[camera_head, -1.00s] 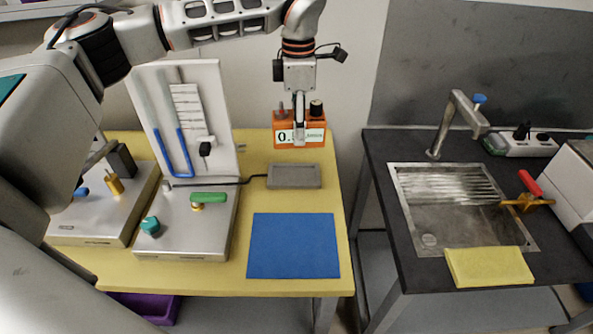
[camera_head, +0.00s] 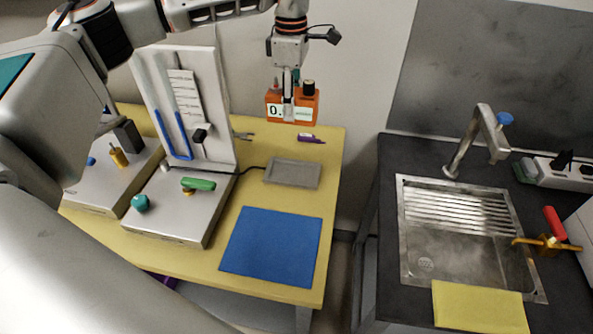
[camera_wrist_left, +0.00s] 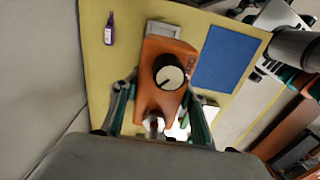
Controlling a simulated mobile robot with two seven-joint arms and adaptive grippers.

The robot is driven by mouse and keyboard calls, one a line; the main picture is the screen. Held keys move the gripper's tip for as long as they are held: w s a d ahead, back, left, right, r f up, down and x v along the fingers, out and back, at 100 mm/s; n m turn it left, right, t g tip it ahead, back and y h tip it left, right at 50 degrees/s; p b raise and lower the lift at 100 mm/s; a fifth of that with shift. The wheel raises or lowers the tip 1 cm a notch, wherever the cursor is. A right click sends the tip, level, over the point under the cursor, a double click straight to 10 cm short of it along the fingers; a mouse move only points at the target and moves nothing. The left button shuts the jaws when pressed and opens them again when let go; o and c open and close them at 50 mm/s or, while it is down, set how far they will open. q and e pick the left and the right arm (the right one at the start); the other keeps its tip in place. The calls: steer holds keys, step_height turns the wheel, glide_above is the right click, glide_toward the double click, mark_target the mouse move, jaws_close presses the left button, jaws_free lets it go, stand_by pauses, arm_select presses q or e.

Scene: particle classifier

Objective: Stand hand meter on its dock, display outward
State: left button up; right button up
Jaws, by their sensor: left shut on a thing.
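The hand meter (camera_head: 305,108) is an orange box with a white display that reads "0." and a black knob on top. My left gripper (camera_head: 289,105) is shut on it and holds it upright above the back of the yellow table, display facing the head camera. A finger covers part of the display. In the left wrist view the meter (camera_wrist_left: 163,85) sits between the fingers (camera_wrist_left: 158,125), its knob towards the camera. The dock appears to be the grey tray (camera_head: 292,173) with a cable, empty on the table below and in front of the meter. My right gripper is not in view.
A blue mat (camera_head: 272,246) lies in front of the tray. A purple-labelled small bottle (camera_head: 311,139) lies behind it. The upright white panel with a blue tube (camera_head: 183,110) stands left. A sink (camera_head: 460,240) is on the right counter, across a gap.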

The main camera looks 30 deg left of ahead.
arm_select(q)
steer(key=shift+w+a+f, duration=0.1)
steer(key=shift+f, duration=0.1)
step_height(320, 180, down, 20)
steer(key=shift+r+p, duration=0.25)
steer(key=shift+p, duration=0.05)
stand_by(0.3)
steer(key=shift+f, duration=0.15)
steer(key=o, duration=1.4)
steer(key=shift+o, duration=0.2)
step_height(320, 180, up, 12)
steer(key=shift+b, duration=0.35)
